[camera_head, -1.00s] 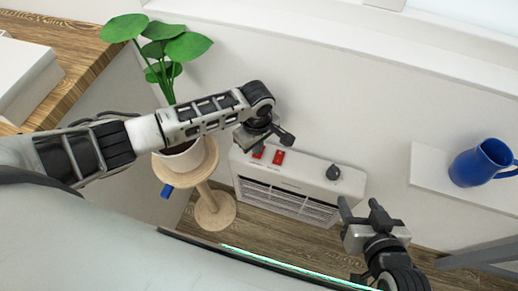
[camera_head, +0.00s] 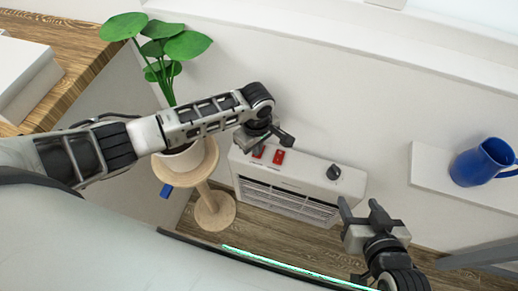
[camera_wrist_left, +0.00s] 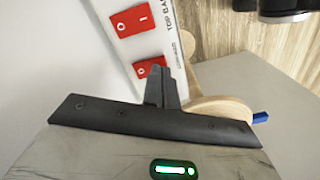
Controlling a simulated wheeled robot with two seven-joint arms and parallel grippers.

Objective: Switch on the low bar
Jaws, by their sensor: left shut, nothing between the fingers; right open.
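A white heater (camera_head: 300,178) stands low against the wall with two red rocker switches on top. The right switch (camera_head: 279,157) also shows in the left wrist view (camera_wrist_left: 137,20), marked O and I beside the lettering "TOP BA". The left switch (camera_head: 258,153) is partly hidden; in the left wrist view (camera_wrist_left: 146,68) my fingers cover part of it and its label. My left gripper (camera_wrist_left: 162,82) is shut and empty, its tips at or just over that left switch; contact and switch position cannot be told. My right gripper (camera_head: 359,207) is open and empty, in front of the heater's right end.
A black knob (camera_head: 333,172) sits on the heater's right. A potted plant (camera_head: 184,45) on a round wooden stand (camera_head: 214,210) is left of the heater, under my left arm. A blue jug (camera_head: 481,162) stands on a white ledge (camera_head: 432,172) at right. A wooden counter (camera_head: 85,45) is far left.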

